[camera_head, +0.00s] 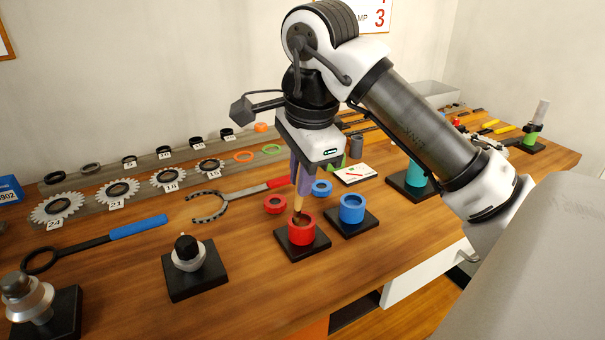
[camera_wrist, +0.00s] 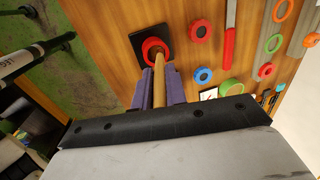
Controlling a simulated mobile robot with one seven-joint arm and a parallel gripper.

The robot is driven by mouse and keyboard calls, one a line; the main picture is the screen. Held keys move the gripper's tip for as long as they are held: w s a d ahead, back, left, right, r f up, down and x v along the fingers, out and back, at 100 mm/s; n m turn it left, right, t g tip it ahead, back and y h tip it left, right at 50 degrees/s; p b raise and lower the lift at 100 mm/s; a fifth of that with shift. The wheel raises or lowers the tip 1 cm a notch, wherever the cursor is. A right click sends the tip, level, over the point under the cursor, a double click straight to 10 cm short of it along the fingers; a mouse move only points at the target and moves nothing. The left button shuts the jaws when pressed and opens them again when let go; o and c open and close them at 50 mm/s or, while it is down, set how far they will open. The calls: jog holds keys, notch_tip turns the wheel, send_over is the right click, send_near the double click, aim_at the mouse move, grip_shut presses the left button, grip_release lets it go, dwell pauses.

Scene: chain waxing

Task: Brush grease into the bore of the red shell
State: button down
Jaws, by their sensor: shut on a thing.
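The red shell (camera_head: 302,233) stands upright on a square black base (camera_head: 302,252) in the head view. It also shows in the wrist view (camera_wrist: 150,45). My gripper (camera_head: 302,185) points down above the shell with its purple fingers shut on a wooden-handled brush (camera_head: 298,203). The handle also shows in the wrist view (camera_wrist: 160,92), running from between the fingers toward the shell. The brush's lower end is at the shell's open top and looks to be inside the bore. How deep it sits, and any grease, I cannot tell.
A blue shell (camera_head: 352,208) on a black base stands close to the right. A red ring (camera_head: 275,204) and a blue ring (camera_head: 321,187) lie behind. A red-handled chain tool (camera_head: 240,197) lies behind left. A black-capped hub (camera_head: 187,250) stands left. Bare wood lies in front.

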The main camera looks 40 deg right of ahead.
jog(key=shift+r+p, duration=2.3)
jog(key=shift+r, duration=1.1)
